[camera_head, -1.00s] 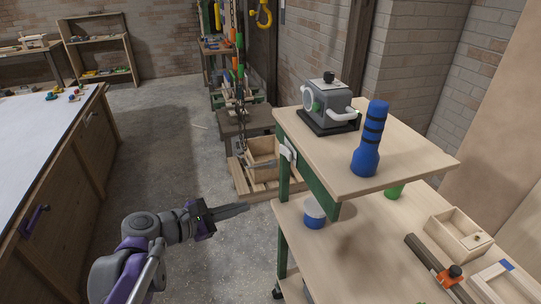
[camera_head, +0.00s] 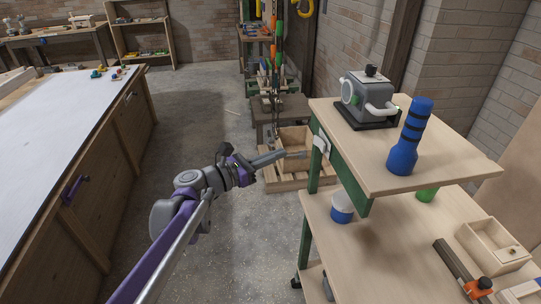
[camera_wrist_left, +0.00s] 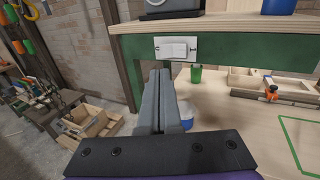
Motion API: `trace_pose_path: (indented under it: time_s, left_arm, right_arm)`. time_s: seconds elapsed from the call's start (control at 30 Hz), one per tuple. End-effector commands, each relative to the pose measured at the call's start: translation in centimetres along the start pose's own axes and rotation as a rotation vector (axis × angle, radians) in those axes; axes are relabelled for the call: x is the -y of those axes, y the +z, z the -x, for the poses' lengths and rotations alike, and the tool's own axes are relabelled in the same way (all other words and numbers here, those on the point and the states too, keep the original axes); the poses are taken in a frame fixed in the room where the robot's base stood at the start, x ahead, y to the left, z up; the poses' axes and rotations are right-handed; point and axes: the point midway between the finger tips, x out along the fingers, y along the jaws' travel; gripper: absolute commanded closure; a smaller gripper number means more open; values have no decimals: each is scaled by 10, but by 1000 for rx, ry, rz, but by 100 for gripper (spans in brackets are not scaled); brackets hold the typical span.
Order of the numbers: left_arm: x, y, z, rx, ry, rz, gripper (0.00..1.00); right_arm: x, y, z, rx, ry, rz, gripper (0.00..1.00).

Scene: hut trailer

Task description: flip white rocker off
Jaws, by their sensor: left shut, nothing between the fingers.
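The white rocker (camera_wrist_left: 176,48) is a pale switch on a white plate fixed to the green edge under the upper shelf. In the head view the white rocker's plate (camera_head: 319,144) shows at a steep angle on the shelf's left side. My left gripper (camera_head: 282,155) is shut and empty, its fingers pointing right, just left of the plate. In the wrist view the shut fingers (camera_wrist_left: 160,75) point up just below and left of the rocker. A gap to the plate seems to show; contact cannot be told. My right gripper is not in view.
The upper shelf (camera_head: 455,176) holds a grey machine (camera_head: 367,97) and a blue flashlight (camera_head: 405,145). Below are a blue-white tub (camera_head: 341,208), a green cup (camera_head: 427,194) and a wooden box (camera_head: 493,248). A long workbench (camera_head: 60,125) stands left; the floor between is clear.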

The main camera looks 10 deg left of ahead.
Motion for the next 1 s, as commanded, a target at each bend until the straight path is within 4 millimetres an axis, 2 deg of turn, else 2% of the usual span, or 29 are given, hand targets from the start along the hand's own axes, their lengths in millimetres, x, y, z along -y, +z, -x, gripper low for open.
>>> trace_pose_path:
  time_s: [0.03, 0.2, 0.43, 0.63, 1.0]
  left_arm:
    - [1, 2, -13, 1, -4, 0, 100]
    - [1, 2, -50, 1, -3, -1, 100]
    - [0, 2, -84, 1, -1, -1, 100]
    - [0, 1, -96, 0, 0, 0, 100]
    - [-1, 0, -96, 0, -6, -1, 100]
  right_arm:
    - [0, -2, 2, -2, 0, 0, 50]
    - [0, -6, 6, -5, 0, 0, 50]
    - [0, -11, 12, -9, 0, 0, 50]
    - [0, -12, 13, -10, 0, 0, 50]
    - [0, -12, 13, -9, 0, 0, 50]
